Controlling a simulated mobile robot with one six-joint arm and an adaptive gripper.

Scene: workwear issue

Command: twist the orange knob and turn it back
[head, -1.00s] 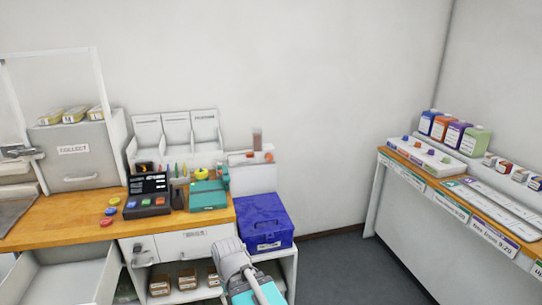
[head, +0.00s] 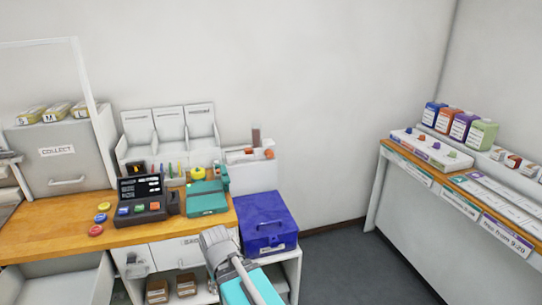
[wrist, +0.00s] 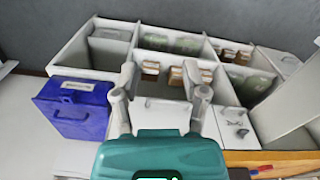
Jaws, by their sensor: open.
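A white panel (head: 430,150) with a row of small coloured knobs lies on the right-hand counter. A small orange-red piece (head: 268,153) also sits on the white rack behind the blue box. My gripper (head: 215,236) is low in front of the left counter, far from the panel. In the wrist view my gripper (wrist: 159,76) has its fingers apart with nothing between them. The wrist view does not show the panel.
The wooden counter (head: 60,230) holds a black button box (head: 145,206) and a teal device (head: 207,197). A blue box (head: 266,222) stands beside it. A drawer (head: 70,285) is open at the lower left. Grey floor (head: 345,270) is clear between the counters.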

